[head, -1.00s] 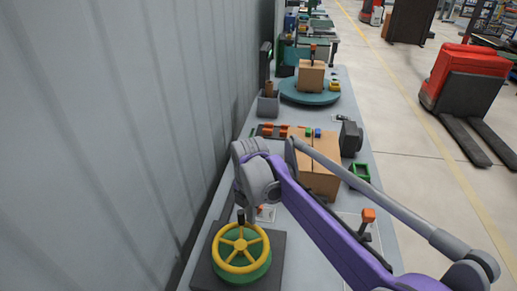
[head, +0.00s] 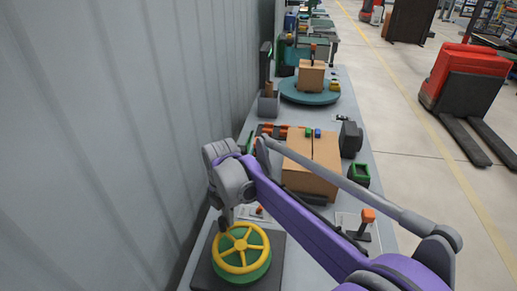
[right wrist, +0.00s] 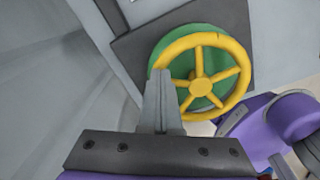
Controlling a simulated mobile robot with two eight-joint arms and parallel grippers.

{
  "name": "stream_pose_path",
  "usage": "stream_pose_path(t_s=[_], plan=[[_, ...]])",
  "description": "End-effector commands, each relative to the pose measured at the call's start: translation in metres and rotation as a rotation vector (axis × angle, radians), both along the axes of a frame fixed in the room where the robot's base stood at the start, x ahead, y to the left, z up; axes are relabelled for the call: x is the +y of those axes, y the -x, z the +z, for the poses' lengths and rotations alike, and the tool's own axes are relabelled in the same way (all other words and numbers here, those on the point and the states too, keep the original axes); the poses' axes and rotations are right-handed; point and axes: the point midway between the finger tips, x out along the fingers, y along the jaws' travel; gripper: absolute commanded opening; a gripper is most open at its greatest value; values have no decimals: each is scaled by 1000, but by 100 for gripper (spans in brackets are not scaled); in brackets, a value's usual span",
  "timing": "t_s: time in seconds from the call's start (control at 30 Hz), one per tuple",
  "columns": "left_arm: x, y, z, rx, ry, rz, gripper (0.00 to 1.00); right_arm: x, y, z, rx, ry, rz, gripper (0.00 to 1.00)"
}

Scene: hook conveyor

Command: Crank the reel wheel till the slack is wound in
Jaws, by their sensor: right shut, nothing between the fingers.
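The reel wheel (head: 241,246) is a yellow spoked handwheel on a green drum, on a dark square base at the near end of the bench. My right gripper (head: 226,226) points down at the back-left part of the rim. In the right wrist view the wheel (right wrist: 201,86) fills the upper middle. The shut fingers (right wrist: 161,85) reach its left rim there, with nothing seen between them. I cannot tell whether they touch the rim. The wheel's dark upright handle is not distinguishable now, and the slack line is not seen. My left gripper is out of view.
A cardboard box (head: 311,170) and an orange-topped lever (head: 367,218) stand on the bench beyond the wheel. A turntable (head: 309,92) with another box is farther back. A corrugated wall (head: 120,130) runs close along the left. Open floor lies right.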

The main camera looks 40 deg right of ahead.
Motion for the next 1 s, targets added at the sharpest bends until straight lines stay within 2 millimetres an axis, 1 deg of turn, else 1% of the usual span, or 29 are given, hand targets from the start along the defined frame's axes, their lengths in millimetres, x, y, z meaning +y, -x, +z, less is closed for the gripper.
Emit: stream_pose_path(t_s=[0.03,0.1,0.33,0.43,0.7,0.77,1.0], plan=[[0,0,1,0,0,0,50,5,-2,0,-1,-1,4,0],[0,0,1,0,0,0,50,8,-3,0,0,0,1,0],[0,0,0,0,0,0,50,8,-2,0,0,0,0,0],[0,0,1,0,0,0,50,11,-2,0,0,0,1,0],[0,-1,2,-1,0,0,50,38,4,0,-1,-1,3,0],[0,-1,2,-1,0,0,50,42,5,0,-1,-1,3,0],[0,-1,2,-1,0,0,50,43,5,0,0,0,0,0]])
